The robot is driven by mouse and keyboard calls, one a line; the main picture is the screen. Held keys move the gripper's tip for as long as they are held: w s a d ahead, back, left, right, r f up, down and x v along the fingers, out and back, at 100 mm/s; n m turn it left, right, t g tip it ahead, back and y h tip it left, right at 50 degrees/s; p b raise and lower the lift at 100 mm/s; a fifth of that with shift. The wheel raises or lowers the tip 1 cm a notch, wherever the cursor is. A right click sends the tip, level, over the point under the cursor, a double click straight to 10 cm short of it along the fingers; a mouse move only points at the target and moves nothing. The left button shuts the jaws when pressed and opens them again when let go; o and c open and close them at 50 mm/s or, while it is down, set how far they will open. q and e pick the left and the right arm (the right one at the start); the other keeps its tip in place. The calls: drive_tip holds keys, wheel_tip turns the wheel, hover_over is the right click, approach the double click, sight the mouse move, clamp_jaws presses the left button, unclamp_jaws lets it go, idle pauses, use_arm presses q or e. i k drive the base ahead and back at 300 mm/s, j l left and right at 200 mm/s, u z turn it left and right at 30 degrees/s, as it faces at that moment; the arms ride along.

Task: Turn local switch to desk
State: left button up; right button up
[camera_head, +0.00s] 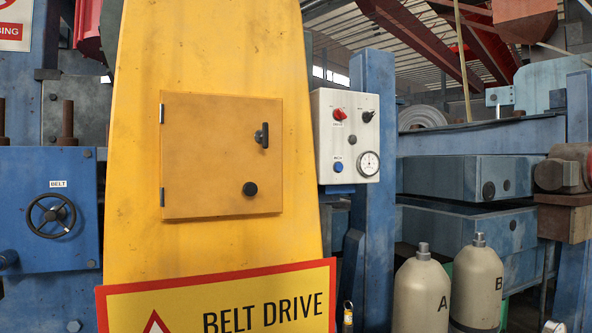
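A white control box (346,137) is fixed on the blue column right of the yellow housing. At its upper left is a red knob (339,114) with small labels above and below. At its upper right is a black switch (368,116) with its handle tilted; its labels are too small to read, so I cannot tell which setting it points to. A blue button (338,166) and a round dial gauge (368,163) sit below. I cannot tell for certain which control is the local switch. Neither gripper is in view.
A closed yellow cabinet door (220,155) has a black handle (262,135) and knob. A "BELT" handwheel (51,215) is at left. A "BELT DRIVE" sign (220,300) stands in front below. Bottles A (421,295) and B (479,285) stand lower right.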

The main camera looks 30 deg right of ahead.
sight(368, 117)
drive_tip(key=z, duration=1.35)
